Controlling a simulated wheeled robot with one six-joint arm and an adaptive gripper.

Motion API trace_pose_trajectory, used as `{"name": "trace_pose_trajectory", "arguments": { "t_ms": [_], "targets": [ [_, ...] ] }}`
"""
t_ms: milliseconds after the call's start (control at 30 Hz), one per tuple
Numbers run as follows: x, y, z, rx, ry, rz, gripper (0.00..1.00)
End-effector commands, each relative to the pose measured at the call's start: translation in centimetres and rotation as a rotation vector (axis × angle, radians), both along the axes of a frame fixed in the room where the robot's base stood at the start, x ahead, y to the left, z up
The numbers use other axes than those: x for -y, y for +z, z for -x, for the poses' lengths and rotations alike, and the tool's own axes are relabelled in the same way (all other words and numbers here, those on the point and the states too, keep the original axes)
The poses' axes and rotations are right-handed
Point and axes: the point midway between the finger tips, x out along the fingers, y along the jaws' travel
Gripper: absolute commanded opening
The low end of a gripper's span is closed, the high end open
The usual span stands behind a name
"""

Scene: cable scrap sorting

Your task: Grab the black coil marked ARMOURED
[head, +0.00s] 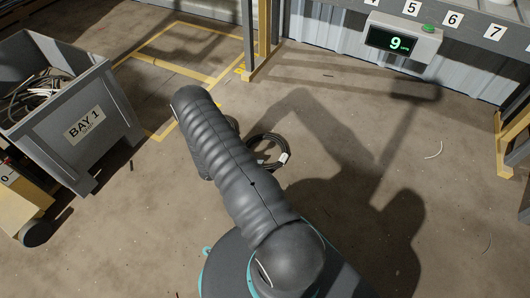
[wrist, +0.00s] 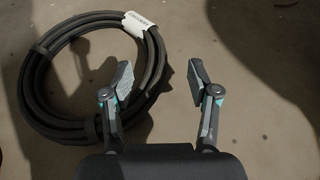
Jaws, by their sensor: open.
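A black coil (wrist: 38,95) lies flat on the concrete floor, at the left of the wrist view. A white tag (wrist: 138,24) is wrapped on its upper right part; its lettering is too small to read surely. In the head view the coil (head: 284,143) shows beside my arm, which hides its left part. My gripper (wrist: 160,76) is open and empty in the wrist view. Its left finger overlaps the coil's right side in the picture, and its right finger is over bare floor. The gripper is hidden behind my arm in the head view.
A display reading 9 (head: 402,42) is at the upper right by yellow posts (head: 263,35). Thin scraps (head: 434,150) lie right; the floor there is mostly clear.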

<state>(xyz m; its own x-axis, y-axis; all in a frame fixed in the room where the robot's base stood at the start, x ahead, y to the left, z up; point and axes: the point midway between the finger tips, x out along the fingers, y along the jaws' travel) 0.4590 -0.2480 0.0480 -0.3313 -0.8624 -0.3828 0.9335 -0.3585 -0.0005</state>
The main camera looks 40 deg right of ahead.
Motion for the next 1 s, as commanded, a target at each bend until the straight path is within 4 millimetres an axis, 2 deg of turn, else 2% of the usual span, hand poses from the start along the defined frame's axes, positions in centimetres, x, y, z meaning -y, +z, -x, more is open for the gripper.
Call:
{"name": "trace_pose_trajectory", "arguments": {
  "t_ms": [167, 433, 767, 867, 1000],
  "targets": [
    [1.1, -0.5, 0.3, 0.000, -0.002, 0.000, 0.60],
    [4.3, -1.8, 1.3, -0.001, -0.002, 0.000, 0.60],
    [4.9, -2.0, 1.4, 0.000, 0.000, 0.000, 0.60],
    [4.9, -2.0, 1.4, 0.000, 0.000, 0.000, 0.38],
    [4.9, -2.0, 1.4, 0.000, 0.000, 0.000, 0.03]
  ]
}}
